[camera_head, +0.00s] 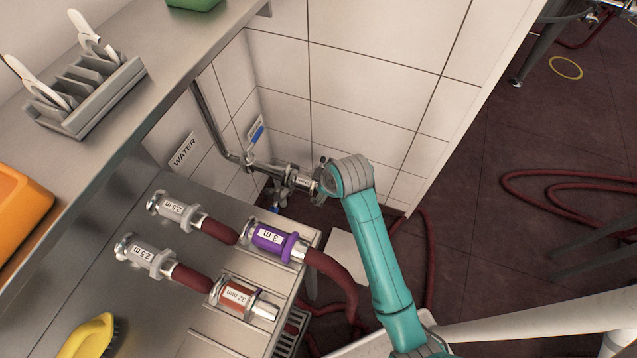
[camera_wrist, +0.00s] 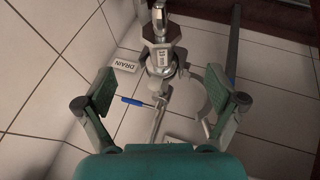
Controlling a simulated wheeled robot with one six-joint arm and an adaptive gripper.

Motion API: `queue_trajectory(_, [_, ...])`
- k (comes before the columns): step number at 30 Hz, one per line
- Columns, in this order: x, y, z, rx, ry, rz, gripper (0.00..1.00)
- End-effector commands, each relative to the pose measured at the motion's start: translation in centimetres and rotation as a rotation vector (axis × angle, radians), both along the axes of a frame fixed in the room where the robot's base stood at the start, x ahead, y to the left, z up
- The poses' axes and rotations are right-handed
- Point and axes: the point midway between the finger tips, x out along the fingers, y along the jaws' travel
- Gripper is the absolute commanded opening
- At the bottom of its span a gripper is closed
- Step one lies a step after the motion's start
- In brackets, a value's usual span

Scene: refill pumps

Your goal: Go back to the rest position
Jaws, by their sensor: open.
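My gripper (camera_wrist: 164,97) is open in the wrist view, one finger on each side of the picture, with nothing between the pads that I can see held. Ahead of it, between and beyond the fingers, is a metal pipe fitting (camera_wrist: 162,58) on the tiled wall. In the head view my teal arm reaches to this wall pipework (camera_head: 285,176), and its wrist hides the fingers. A valve with a blue handle (camera_wrist: 137,102) shows beside the fitting. The exact gap between fingers and fitting cannot be told.
A steel bench (camera_head: 190,259) holds hoses with 2.5 m couplings (camera_head: 176,211), a purple 3 m coupling (camera_head: 270,240) and a 32 mm coupling (camera_head: 240,297). A shelf (camera_head: 178,50) overhangs it. WATER (camera_head: 185,150) and DRAIN (camera_wrist: 125,64) labels mark the wall. Red hoses (camera_head: 560,190) lie on the floor, right.

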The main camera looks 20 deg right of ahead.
Motion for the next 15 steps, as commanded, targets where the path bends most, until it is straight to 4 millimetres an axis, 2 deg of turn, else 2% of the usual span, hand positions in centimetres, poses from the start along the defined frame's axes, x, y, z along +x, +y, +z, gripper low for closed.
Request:
queue_trajectory(6, [-0.59, -0.05, 1.05, 0.0, 0.0, 0.0, 0.94])
queue_trajectory(15, [-0.62, -0.06, 1.05, 0.0, 0.0, 0.0, 0.94])
